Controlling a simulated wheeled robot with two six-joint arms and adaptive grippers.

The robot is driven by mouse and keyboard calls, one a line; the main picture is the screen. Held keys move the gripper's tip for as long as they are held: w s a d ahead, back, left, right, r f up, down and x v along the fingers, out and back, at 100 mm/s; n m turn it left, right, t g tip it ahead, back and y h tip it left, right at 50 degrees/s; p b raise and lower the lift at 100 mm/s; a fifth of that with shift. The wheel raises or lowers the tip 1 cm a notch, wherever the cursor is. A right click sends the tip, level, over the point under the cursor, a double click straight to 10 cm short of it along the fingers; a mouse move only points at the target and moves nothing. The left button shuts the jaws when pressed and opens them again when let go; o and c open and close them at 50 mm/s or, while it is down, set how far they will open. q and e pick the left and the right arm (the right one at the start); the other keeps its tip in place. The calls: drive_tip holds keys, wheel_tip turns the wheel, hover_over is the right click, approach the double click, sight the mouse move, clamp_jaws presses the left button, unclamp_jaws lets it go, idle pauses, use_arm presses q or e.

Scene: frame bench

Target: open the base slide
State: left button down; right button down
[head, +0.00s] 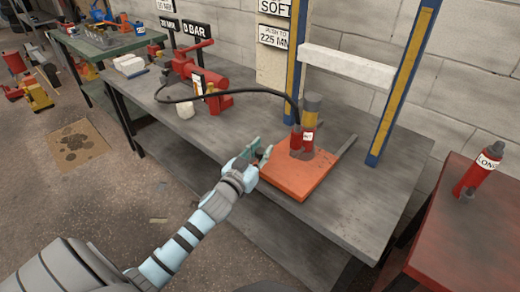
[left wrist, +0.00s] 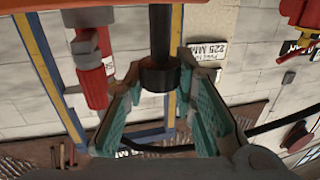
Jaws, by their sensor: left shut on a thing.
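The base slide (head: 300,180) is an orange-red plate lying on the grey bench below the blue-and-yellow frame. Its orange edge (left wrist: 30,10) crosses the upper left of the left wrist view. A black handle with a thick round end (left wrist: 160,78) reaches down from the top of that view. My left gripper (head: 260,154) is at the left edge of the slide, and its green-padded fingers are shut on the black handle. In the head view the gripper hides the handle. My right gripper is in neither view.
Red cylinders (head: 302,143) stand on the slide, with a grey-and-yellow cylinder (head: 312,104) at them. A black hose (head: 240,92) runs to a red pump (head: 205,75). A blue-and-yellow post (head: 400,90) stands right of the slide. The bench front (head: 340,215) is bare.

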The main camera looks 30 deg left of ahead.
use_arm(q)
drive_tip(key=c, duration=1.3)
unclamp_jaws()
drive_tip(key=s+d, duration=0.1)
drive_tip(key=s, duration=1.1)
